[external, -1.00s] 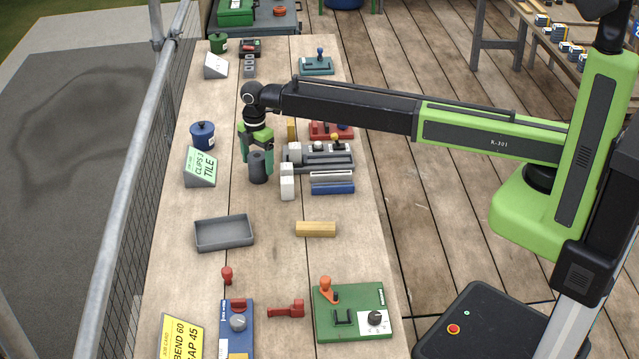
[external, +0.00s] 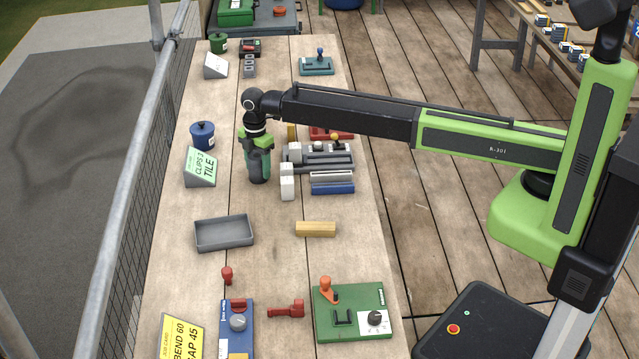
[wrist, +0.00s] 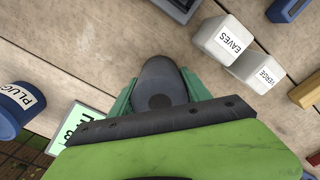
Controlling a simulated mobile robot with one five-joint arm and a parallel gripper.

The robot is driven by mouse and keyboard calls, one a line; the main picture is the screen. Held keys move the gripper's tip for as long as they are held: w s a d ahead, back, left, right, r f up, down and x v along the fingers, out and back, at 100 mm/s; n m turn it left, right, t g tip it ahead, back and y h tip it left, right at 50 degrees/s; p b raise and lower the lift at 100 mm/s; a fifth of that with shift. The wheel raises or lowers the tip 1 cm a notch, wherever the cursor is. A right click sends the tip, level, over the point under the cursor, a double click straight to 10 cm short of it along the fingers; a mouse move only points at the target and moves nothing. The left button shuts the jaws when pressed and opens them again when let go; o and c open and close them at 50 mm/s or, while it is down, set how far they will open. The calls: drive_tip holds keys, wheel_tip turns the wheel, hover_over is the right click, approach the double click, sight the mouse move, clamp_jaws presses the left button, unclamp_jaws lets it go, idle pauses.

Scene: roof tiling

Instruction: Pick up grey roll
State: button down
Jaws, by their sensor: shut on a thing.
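The grey roll (external: 257,168) stands upright on the wooden bench in the external view. My gripper (external: 256,163) points down over it, with its green fingers shut on the roll's sides. In the wrist view, the dark grey roll (wrist: 161,88) sits between the two green fingers of my gripper (wrist: 160,95). The roll's lower end is at or close to the bench top; I cannot tell whether it touches.
White blocks marked EAVES (wrist: 224,40) and VERGE (wrist: 258,70) stand to the right of the roll. A green CLIPS TILE sign (external: 200,167) and a blue PLUG pot (external: 203,136) are on the left. A grey tray (external: 224,233) lies nearer the front, with bare bench between.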

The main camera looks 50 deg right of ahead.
sight(257, 156)
idle(0.3)
wheel_tip(257, 156, up, 5)
drive_tip(key=p, duration=0.4)
drive_tip(key=shift+f+p, duration=0.2)
drive_tip(key=shift+p, duration=0.1)
drive_tip(key=s+d+r+p, duration=0.1)
drive_tip(key=d+r+p, duration=0.5)
drive_tip(key=d, duration=0.5)
drive_tip(key=shift+s+d+r, duration=0.2)
drive_tip(key=shift+s+d, duration=0.05)
drive_tip(key=shift+s, duration=0.1)
